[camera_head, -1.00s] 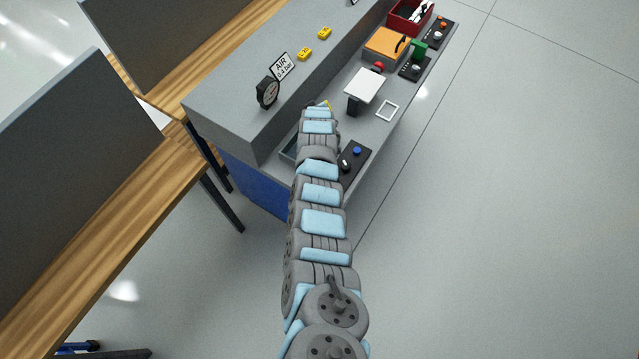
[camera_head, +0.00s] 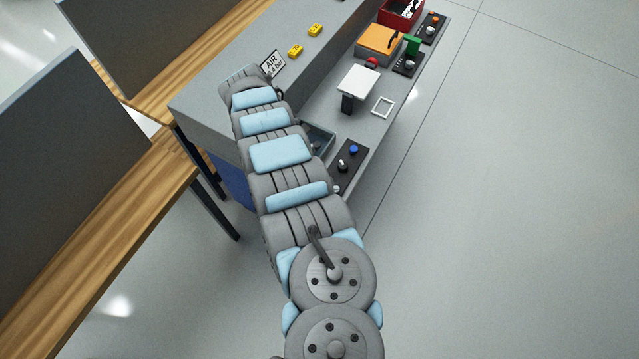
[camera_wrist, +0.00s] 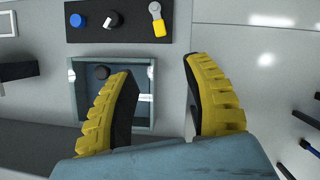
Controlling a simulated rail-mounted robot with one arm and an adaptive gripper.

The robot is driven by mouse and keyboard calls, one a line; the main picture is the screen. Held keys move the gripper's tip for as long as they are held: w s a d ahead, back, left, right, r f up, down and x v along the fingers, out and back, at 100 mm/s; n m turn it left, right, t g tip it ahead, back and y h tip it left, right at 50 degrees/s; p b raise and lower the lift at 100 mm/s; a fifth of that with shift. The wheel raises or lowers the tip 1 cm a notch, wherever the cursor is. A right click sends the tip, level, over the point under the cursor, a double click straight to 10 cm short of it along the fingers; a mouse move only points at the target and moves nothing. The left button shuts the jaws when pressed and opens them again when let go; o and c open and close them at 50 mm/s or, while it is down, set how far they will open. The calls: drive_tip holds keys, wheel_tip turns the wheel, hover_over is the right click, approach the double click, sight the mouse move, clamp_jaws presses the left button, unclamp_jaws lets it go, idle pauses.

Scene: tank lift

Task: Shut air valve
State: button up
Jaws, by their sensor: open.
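A small lever valve (camera_wrist: 157,20) with a silver end and a yellow grip sits at the right end of a black panel (camera_wrist: 125,30) in the wrist view; I take it for the air valve. Its yellow grip points down in the picture. My gripper (camera_wrist: 160,68) is open and empty, its two yellow fingers apart below the panel. The lever lies beyond the gap between the fingertips, apart from both. The panel also shows in the head view (camera_head: 352,163), right of my arm. My gripper is hidden there behind the arm.
A grey open tank (camera_wrist: 142,120) with a dark round part inside lies behind the left finger. The panel also bears a blue knob (camera_wrist: 76,20) and a black-and-white knob (camera_wrist: 110,21). An AIR sign (camera_head: 272,63) stands on the raised ledge. A white plate stand (camera_head: 358,81) is farther along.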

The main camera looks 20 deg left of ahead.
drive_tip(key=b+x, duration=0.3)
drive_tip(key=x, duration=1.4)
drive_tip(key=shift+a+f, duration=0.1)
drive_tip(key=shift+f, duration=0.05)
clamp_jaws()
